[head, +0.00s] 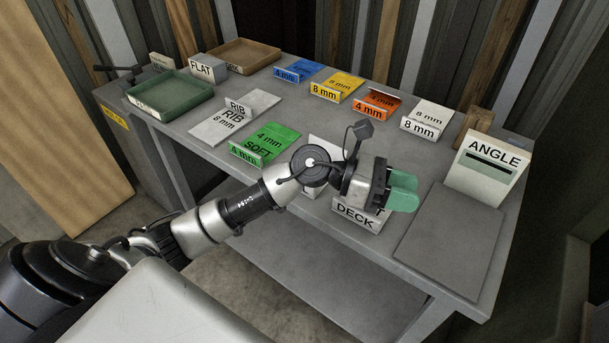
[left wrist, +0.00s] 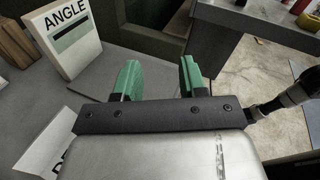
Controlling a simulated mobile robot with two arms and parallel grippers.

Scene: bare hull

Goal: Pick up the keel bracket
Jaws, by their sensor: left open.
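My left gripper (head: 403,190) is open and empty above the front right part of the bench. Its two green fingers also show apart in the left wrist view (left wrist: 159,78), with nothing between them. No thing in view is legibly marked as the keel bracket, so I cannot tell which it is, or whether it is in view. A white piece marked DECK (head: 356,217) lies below my left gripper, which partly hides it. Its corner shows at lower left in the left wrist view (left wrist: 42,152). My right gripper is not in view.
The grey bench (head: 300,110) bears a white ANGLE block (head: 492,178), a flat grey plate (head: 448,242), a green SOFT piece (head: 268,138), a white RIB piece (head: 215,127) and a green tray (head: 170,98). Blue (head: 298,70), yellow (head: 338,86) and orange (head: 377,103) pieces stand behind.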

